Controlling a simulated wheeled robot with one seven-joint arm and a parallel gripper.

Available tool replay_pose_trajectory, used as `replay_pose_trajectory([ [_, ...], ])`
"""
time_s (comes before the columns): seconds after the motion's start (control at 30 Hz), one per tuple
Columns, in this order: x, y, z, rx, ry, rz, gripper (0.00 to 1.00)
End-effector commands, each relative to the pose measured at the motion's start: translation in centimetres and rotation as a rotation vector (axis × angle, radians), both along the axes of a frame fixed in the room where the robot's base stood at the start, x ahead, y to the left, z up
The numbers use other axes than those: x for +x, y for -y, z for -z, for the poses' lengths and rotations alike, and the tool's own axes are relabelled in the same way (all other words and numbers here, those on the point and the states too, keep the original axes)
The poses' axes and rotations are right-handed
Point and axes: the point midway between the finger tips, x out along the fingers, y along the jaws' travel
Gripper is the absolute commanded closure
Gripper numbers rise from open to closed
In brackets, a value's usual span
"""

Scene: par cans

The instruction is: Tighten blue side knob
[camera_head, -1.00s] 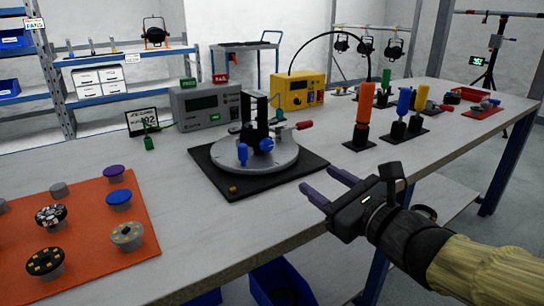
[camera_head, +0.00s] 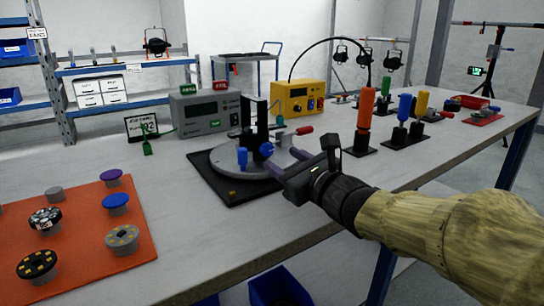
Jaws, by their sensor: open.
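The round grey turntable fixture (camera_head: 222,169) stands on a black base mat (camera_head: 243,194) on the bench, with a black upright bracket (camera_head: 262,122) on it. A round blue knob (camera_head: 266,149) sits at the side of the bracket. A second blue piece, an upright blue cylinder (camera_head: 242,158), stands to its left. My gripper (camera_head: 283,161) is open and empty, its two purple-grey fingers pointing left at the fixture. The fingertips are just right of and slightly below the round blue knob, apart from it in the picture. The gripper hides the fixture's right edge.
A red-handled clamp (camera_head: 303,130) projects right of the bracket, close above my fingers. An orange-handled tool (camera_head: 366,108) and a blue-handled tool (camera_head: 403,112) stand to the right. A grey box (camera_head: 206,112) and a yellow box (camera_head: 297,98) stand behind.

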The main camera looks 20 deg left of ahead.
Motion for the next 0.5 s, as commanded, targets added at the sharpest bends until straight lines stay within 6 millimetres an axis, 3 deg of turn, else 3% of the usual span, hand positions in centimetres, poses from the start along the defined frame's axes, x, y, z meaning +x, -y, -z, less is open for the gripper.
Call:
replay_pose_trajectory([
  [0.23, 2.7, -3.1, 0.1, -0.001, 0.000, 0.000, 0.50],
  [0.5, 3.6, -4.2, 0.0, 0.000, 0.000, 0.001, 0.50],
])
